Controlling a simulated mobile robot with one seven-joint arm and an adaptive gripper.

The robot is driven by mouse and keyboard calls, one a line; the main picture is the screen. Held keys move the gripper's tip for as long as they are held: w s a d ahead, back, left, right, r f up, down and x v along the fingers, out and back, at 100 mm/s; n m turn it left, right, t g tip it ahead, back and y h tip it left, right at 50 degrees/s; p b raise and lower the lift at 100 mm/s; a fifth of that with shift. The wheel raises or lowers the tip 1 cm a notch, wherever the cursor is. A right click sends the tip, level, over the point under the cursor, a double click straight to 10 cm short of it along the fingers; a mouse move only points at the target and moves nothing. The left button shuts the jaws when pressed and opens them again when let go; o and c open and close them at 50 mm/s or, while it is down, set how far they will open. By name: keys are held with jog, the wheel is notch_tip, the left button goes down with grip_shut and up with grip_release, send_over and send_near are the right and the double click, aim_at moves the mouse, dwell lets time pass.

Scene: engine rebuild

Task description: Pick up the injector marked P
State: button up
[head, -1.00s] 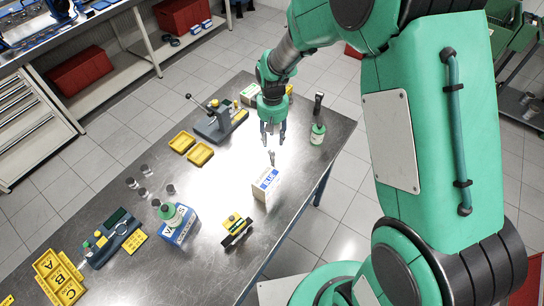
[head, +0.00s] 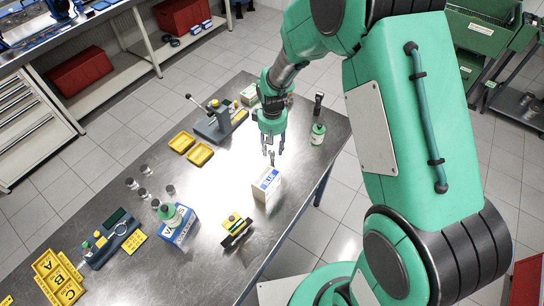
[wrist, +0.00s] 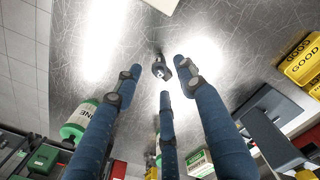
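A small dark grey injector (wrist: 160,70) stands on the steel bench in the wrist view, just beyond my fingertips. A pale mark shows on its top, too small to read as P. In the head view the injector (head: 271,161) is partly hidden by the fingers, behind the white and blue box. My gripper (head: 272,146) points down over it. In the wrist view my gripper (wrist: 158,80) has three blue fingers spread apart, open and empty, with the injector between and beyond the tips.
The white and blue box (head: 267,186) stands close in front of the injector. A green bottle (head: 317,134) is to the right, and a lever press (head: 216,122) and yellow trays (head: 200,153) are to the left. Bare bench lies between the trays and the box.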

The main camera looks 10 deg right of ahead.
aim_at(272, 151)
jog(key=shift+f, duration=1.95)
grip_shut()
